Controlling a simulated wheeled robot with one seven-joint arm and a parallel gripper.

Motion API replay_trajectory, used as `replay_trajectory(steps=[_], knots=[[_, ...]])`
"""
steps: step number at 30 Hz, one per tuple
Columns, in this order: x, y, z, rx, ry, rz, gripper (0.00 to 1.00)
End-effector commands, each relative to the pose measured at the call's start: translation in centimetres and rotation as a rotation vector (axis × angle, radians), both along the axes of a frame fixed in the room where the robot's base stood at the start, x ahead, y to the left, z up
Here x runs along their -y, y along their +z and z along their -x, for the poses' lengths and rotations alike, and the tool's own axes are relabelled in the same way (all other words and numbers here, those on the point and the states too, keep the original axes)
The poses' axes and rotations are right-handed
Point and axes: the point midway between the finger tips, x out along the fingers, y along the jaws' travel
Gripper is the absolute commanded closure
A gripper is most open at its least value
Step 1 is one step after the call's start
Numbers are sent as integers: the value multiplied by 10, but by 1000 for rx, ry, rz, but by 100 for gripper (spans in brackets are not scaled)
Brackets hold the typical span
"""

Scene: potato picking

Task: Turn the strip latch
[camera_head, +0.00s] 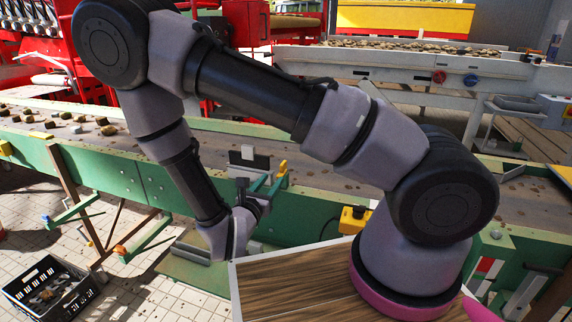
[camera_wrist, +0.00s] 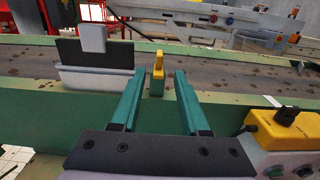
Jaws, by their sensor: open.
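The strip latch (camera_wrist: 158,63) is a small upright yellow piece on a short green base, on the green side rail (camera_wrist: 60,115) of the conveyor. It also shows in the head view (camera_head: 283,167). My gripper (camera_wrist: 159,76) has two teal fingers, open and empty. In the wrist view the latch stands in the gap between the fingertips, just beyond them; no contact shows. The gripper also shows in the head view (camera_head: 274,180), partly hidden by my wrist. A dark strip (camera_wrist: 95,55) with a pale block and pale lower edge stands upright left of the latch.
A yellow box with a black knob (camera_wrist: 278,128) sits close to the right finger; it shows in the head view (camera_head: 354,218) too. The conveyor belt (camera_wrist: 235,75) runs behind the rail with scattered clods. A black crate (camera_head: 50,287) stands on the tiled floor at left.

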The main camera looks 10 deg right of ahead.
Motion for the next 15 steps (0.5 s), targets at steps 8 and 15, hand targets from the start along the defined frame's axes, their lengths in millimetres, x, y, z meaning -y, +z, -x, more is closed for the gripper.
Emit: replay_trajectory(steps=[8, 15], knots=[[19, -1, -28, -1, 1, 4, 55], [44, -1, -66, 0, 1, 2, 55]])
